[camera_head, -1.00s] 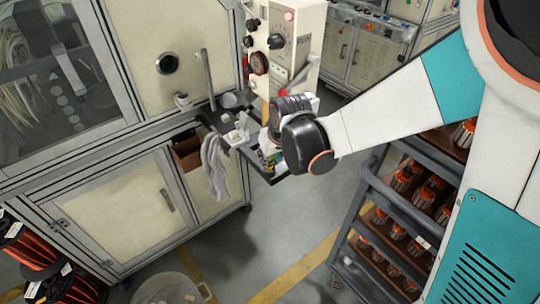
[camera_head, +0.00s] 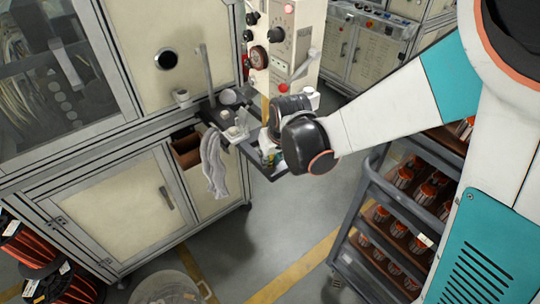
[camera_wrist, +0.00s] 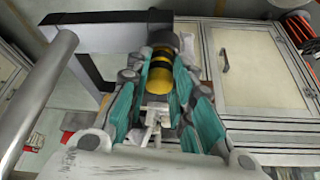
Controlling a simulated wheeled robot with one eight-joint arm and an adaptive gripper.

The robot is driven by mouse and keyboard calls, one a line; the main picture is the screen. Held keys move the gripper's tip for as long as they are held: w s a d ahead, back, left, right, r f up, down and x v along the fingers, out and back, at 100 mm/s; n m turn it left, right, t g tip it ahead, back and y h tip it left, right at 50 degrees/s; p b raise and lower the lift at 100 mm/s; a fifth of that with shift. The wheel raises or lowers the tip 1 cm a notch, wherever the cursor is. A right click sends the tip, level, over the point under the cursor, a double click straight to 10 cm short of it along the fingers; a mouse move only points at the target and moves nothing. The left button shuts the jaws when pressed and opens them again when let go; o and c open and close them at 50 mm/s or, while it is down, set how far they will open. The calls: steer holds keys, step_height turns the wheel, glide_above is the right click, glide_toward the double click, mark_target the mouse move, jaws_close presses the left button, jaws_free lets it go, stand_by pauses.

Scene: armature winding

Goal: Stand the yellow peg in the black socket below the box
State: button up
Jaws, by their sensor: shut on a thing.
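My gripper (camera_wrist: 161,92) has its teal fingers closed around the yellow peg (camera_wrist: 160,72), which has black bands, in the wrist view. Just past the peg's far end is a dark round part (camera_wrist: 165,41), joined to a dark beam; I cannot tell whether it is the black socket or whether the peg touches it. In the head view my dark wrist hides most of the gripper and peg, below and in front of the pale control box (camera_head: 290,42). A thin yellow part (camera_head: 265,108) shows under the box; I cannot tell what it is.
A dark shelf (camera_head: 252,152) with small items and a hanging grey cloth (camera_head: 213,163) juts from the cream cabinet (camera_head: 112,200). A cart (camera_head: 366,225) of orange-and-grey parts stands right. A metal bar (camera_wrist: 36,100) passes left of my gripper.

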steer(key=o, duration=1)
steer(key=shift+s+d+r, duration=0.1)
steer(key=shift+s+r, duration=0.05)
steer(key=shift+r, duration=0.3)
steer(key=shift+v, duration=1.15)
steer(key=s+d, duration=0.4)
steer(key=s, duration=0.7)
steer(key=shift+s, duration=0.2)
steer(key=shift+d+f, duration=0.1)
steer(key=shift+d, duration=0.05)
